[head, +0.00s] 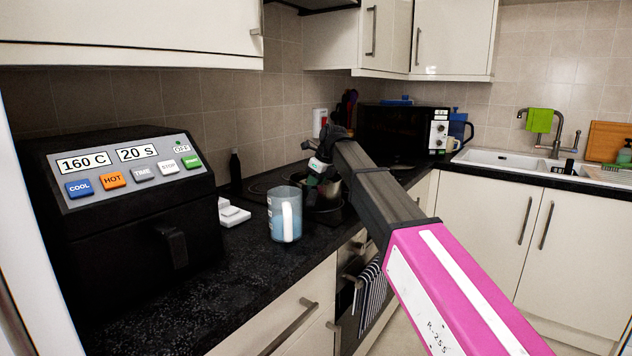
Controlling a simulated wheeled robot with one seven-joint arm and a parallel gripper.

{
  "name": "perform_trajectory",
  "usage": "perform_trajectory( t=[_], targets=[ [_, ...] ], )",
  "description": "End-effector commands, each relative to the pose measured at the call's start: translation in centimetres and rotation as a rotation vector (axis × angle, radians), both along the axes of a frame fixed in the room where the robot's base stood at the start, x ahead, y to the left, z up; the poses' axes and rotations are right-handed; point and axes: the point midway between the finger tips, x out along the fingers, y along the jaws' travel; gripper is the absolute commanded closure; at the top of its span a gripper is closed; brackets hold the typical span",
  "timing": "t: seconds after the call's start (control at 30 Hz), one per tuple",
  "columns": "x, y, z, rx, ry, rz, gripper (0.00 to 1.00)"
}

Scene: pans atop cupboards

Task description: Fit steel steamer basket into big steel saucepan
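A steel pan-like vessel (331,189) stands on the hob behind the blue measuring jug, at the middle of the head view. It is small in the picture and partly covered by my arm and gripper. I cannot tell whether it is the big saucepan, the steamer basket, or one inside the other. My gripper (318,180) points down at this vessel, at or just above its rim. Its fingers are too small and dark to show whether they are open or shut, or whether they touch the steel.
A translucent blue jug (285,214) stands on the dark worktop (225,280) just in front of the hob. A black air fryer (125,215) fills the left. A white object (232,214) lies between them. A microwave (395,133) and sink (510,160) are farther back.

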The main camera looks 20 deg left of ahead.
Motion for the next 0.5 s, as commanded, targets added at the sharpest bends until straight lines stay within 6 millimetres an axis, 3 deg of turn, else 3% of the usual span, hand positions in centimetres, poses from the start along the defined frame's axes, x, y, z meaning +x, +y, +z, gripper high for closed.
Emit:
perform_trajectory(
  t=[0.5],
  targets=[
    [-0.02,-0.01,-1.08,0.0,0.0,0.0,1.0]
  ],
)
